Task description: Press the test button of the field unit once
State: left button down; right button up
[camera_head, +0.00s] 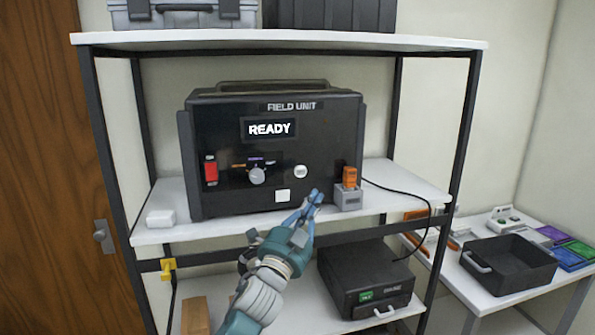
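The field unit (235,140) is a black box on the middle shelf. Its display (269,129) reads READY. Its front has a red switch (211,171) at the left, a grey knob (257,175), a round white control (301,171) and a square white button (283,195) low in the middle. I cannot read which is marked as the test button. My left gripper (315,197) is in front of the unit's lower edge, right of the square button. Its blue fingertips come together with nothing seen between them. I cannot tell whether they touch the unit. My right gripper is out of view.
An orange item (349,177) stands in a grey holder (348,199) right of the unit. A white block (160,218) lies at the shelf's left. A black base box (366,277) sits below. A side table at the right holds a black tray (509,263).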

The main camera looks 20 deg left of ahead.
aim_at(301, 177)
pick_arm(q)
jog(key=r, duration=0.2)
jog(key=shift+s+r+t, duration=0.3)
jog(key=shift+s, duration=0.05)
jog(key=shift+a, duration=0.1)
jog(key=shift+w+a+b, duration=0.35)
jog(key=shift+w+a, duration=0.45)
jog(key=shift+w, duration=0.4)
jog(key=shift+w+a+b, duration=0.3)
jog(key=shift+w+a, duration=0.55)
jog(key=shift+w, duration=0.4)
jog(key=shift+w+a+b, duration=0.35)
jog(key=shift+w+a, duration=0.45)
jog(key=shift+w, duration=0.4)
jog(key=shift+w+a, duration=0.2)
jog(key=shift+w, duration=0.15)
jog(key=shift+w+a, duration=0.25)
jog(key=shift+w, duration=0.1)
jog(key=shift+s+d, duration=0.45)
jog(key=shift+s, duration=0.3)
